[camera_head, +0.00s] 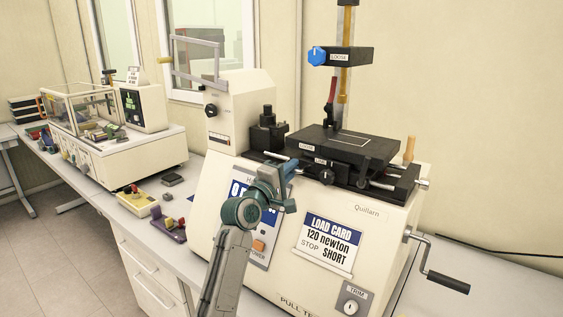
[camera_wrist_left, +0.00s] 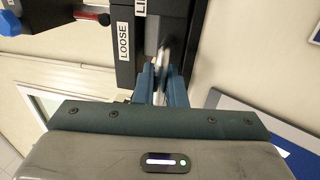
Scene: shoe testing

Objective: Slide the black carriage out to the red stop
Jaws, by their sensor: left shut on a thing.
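The black carriage (camera_head: 345,146) sits on top of the cream pull tester, with a white LOOSE label on its front edge. A second label and a dark knob (camera_head: 327,177) are below it. My left gripper (camera_head: 291,167) is at the carriage's front left. In the left wrist view its fingers (camera_wrist_left: 161,78) are shut on a thin silver handle (camera_wrist_left: 163,57) beside the black block with the LOOSE label (camera_wrist_left: 124,40). The handle's far end is blurred. I cannot make out a red stop on the slide. My right gripper is not in view.
A column with a blue knob (camera_head: 316,56) and a red-handled lever (camera_head: 331,91) rises behind the carriage. A crank (camera_head: 447,283) juts out at the tester's right. A yellow box (camera_head: 138,202) and a purple block (camera_head: 170,229) lie on the bench at left.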

